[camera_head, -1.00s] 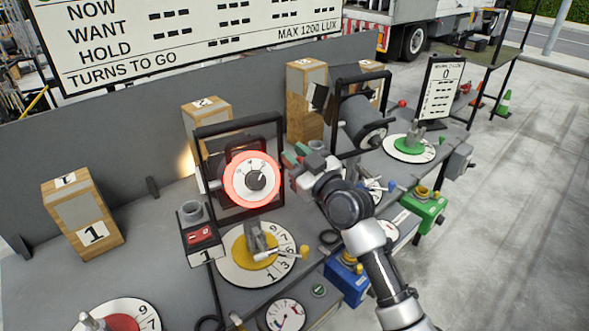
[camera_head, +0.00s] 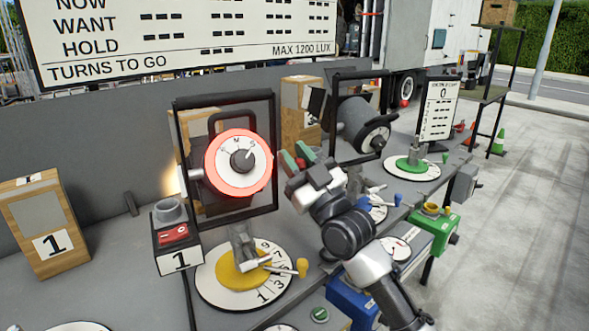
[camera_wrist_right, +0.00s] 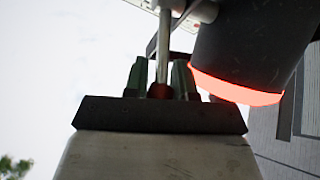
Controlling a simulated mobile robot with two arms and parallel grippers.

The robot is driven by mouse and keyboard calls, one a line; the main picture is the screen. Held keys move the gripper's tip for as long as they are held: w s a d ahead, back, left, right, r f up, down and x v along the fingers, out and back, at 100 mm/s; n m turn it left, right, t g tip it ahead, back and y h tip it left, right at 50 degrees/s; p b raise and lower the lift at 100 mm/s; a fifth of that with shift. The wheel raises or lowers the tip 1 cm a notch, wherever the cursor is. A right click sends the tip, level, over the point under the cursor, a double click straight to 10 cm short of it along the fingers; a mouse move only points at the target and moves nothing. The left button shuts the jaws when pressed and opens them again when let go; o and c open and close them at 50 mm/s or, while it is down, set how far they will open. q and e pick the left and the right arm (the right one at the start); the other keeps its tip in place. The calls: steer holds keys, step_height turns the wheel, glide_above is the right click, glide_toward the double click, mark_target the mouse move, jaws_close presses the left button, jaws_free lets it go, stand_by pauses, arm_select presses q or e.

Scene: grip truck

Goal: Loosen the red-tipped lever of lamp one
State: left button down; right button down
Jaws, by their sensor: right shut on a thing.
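Lamp one (camera_head: 239,161), with a glowing red ring around a white dial, hangs in a black yoke frame above the base labelled 1. My right gripper (camera_head: 297,160) is just right of the lamp's frame, its green fingers pointing up and left. In the right wrist view the gripper (camera_wrist_right: 159,82) is shut around the lever's red tip (camera_wrist_right: 160,91). The lever's grey rod (camera_wrist_right: 163,45) runs upward from between the fingers, beside the dark lamp body (camera_wrist_right: 245,45). In the head view the fingers mostly hide the lever. My left gripper is not in view.
A yellow-centred numbered dial (camera_head: 245,272) and a box with a red switch (camera_head: 174,236) stand below the lamp. A wooden box marked 1 (camera_head: 48,225) stands at left.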

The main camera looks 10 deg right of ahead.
stand_by(0.5)
steer(key=c, duration=0.9)
jaws_free()
steer(key=shift+f, duration=0.15)
steer(key=b+v, duration=0.2)
steer(key=v, duration=0.8)
steer(key=shift+s+d+f, duration=0.2)
steer(key=shift+s+d, duration=0.05)
steer(key=shift+r, duration=0.1)
